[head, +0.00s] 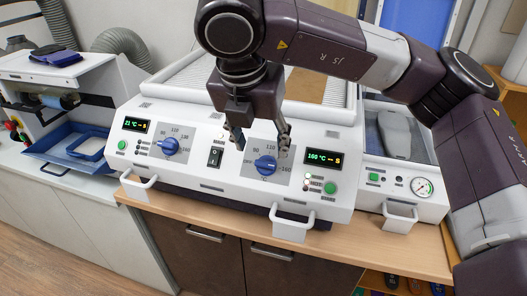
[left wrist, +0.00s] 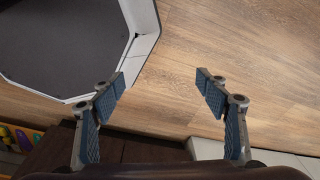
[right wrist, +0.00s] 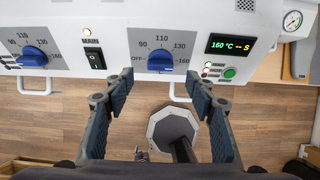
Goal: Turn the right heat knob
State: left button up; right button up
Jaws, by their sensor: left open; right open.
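The right heat knob (head: 265,165) is blue, on a grey dial plate on the white machine's sloped front. It also shows in the right wrist view (right wrist: 160,62); I cannot tell surely which mark it points to. My right gripper (head: 261,146) is open and empty, its fingers spread just above and in front of this knob, apart from it as far as I can see. In the right wrist view the fingers (right wrist: 160,84) frame the space below the knob. The right display (head: 323,159) reads 160 °C. My left gripper (left wrist: 160,82) is open and empty over wooden floor.
The left heat knob (head: 170,146) and a black main switch (head: 215,157) sit left of the right knob. White handles (head: 292,224) stick out below the panel. A press unit with a gauge (head: 423,187) stands at right, a blue tray (head: 75,146) at left.

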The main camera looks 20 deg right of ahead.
aim_at(265, 162)
jog(key=x, duration=0.2)
jog(key=p+x, duration=0.1)
jog(key=shift+s+f, duration=0.2)
jog(key=shift+f, duration=0.2)
jog(key=shift+w+d+f, duration=0.2)
jog(key=shift+w+f, duration=0.1)
jog(key=shift+f, duration=0.15)
jog(key=shift+w+d+f, duration=0.15)
jog(key=shift+w+f, duration=0.15)
jog(key=shift+f, duration=0.15)
jog(key=shift+f+p, duration=0.3)
jog(key=c, duration=0.7)
pick_arm(q)
jog(key=shift+s+a+r, duration=0.1)
jog(key=shift+s+r, duration=0.3)
jog(key=shift+s, duration=0.35)
jog(key=shift+s+a+r, duration=0.1)
jog(key=shift+s+r, duration=0.25)
jog(key=shift+s, duration=0.35)
pick_arm(e)
jog(key=c, duration=0.5)
